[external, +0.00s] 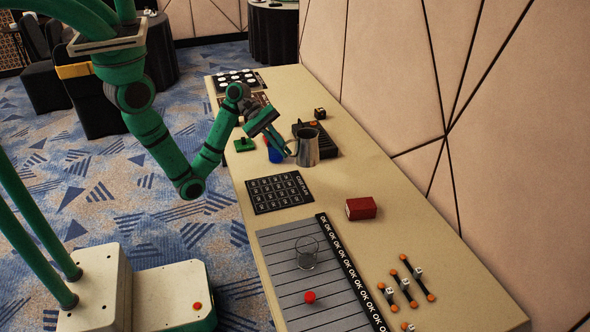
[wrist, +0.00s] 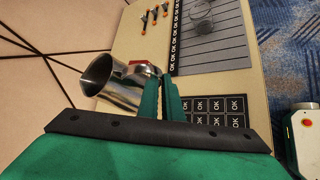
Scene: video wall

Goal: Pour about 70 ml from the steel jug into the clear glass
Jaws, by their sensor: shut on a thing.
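The steel jug (external: 308,148) is upright at the middle of the long table, toward the wall side. My gripper (external: 291,148) reaches it from the left and is shut on it at its side; the exact grip point is small. In the wrist view the jug (wrist: 116,84) lies left of the green fingers (wrist: 162,88), its open mouth facing left. I cannot tell whether its base touches the table. The clear glass (external: 307,254) stands upright on the grey slatted mat, nearer the camera; it also shows in the wrist view (wrist: 200,20). It looks empty.
A black card grid (external: 280,192) and a red box (external: 361,208) lie between jug and glass. A red knob (external: 310,297) is beside the glass. A dark tray (external: 325,142) and a blue object (external: 274,153) are close to the jug. The wall borders the table's right.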

